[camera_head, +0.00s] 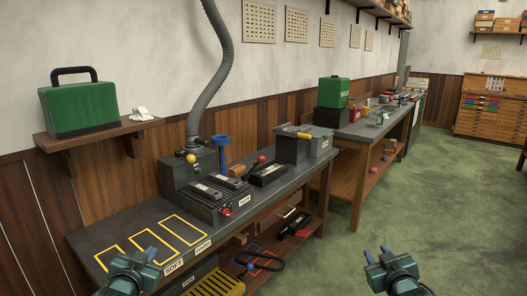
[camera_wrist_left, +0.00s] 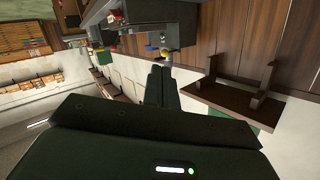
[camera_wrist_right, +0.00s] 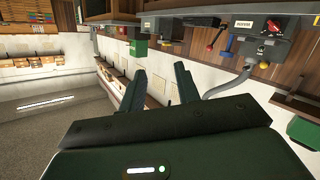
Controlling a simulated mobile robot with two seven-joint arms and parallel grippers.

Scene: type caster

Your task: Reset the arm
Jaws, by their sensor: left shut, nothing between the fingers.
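My left gripper (camera_head: 140,253) is at the bottom of the head view, in front of the near left part of the workbench. In the left wrist view its fingers (camera_wrist_left: 160,86) lie together, shut with nothing between them. My right gripper (camera_head: 379,252) is at the bottom right of the head view, over the green floor and clear of the bench. In the right wrist view its two fingers (camera_wrist_right: 160,92) stand apart with nothing between them. Neither gripper touches anything in view.
The dark workbench (camera_head: 120,223) runs along the left wall, with yellow outlined areas on top. A green case (camera_head: 80,108) is on a shelf. Floor (camera_head: 430,200) at right is free.

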